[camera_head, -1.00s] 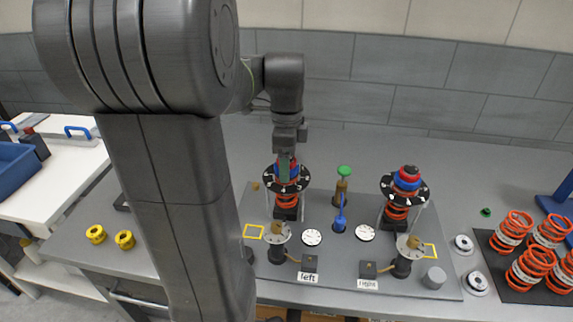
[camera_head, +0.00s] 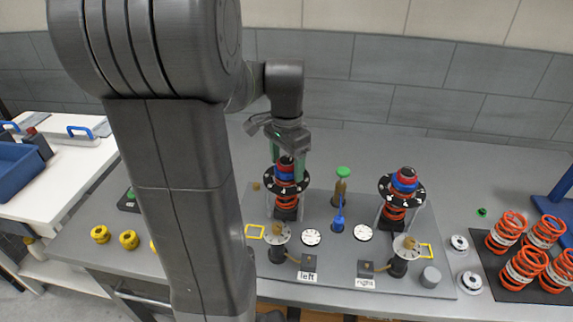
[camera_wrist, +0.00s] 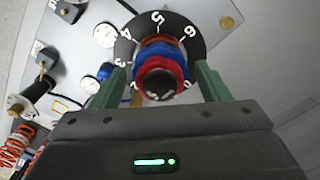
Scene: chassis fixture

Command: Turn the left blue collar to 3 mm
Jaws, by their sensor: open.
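The left blue collar (camera_head: 284,177) sits in the left stack, below a red ring (camera_head: 285,168) and a black cap, inside a black dial with white numbers (camera_head: 303,184). In the wrist view the blue collar (camera_wrist: 142,63) is partly hidden by the red ring and cap (camera_wrist: 160,86); the dial (camera_wrist: 176,24) shows 3, 4, 5 and 6. I cannot tell which number the collar is set to. My gripper (camera_head: 287,172) points down over this stack. Its green fingers (camera_wrist: 163,80) are open, one on each side of the stack, with a gap visible on both sides.
The right stack (camera_head: 405,180) with its own dial stands to the right. Between them are a green-topped post (camera_head: 343,173) and a blue tool (camera_head: 340,215). Gauges and a "left" label (camera_head: 306,278) lie in front. Orange springs (camera_head: 525,262) stand at far right.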

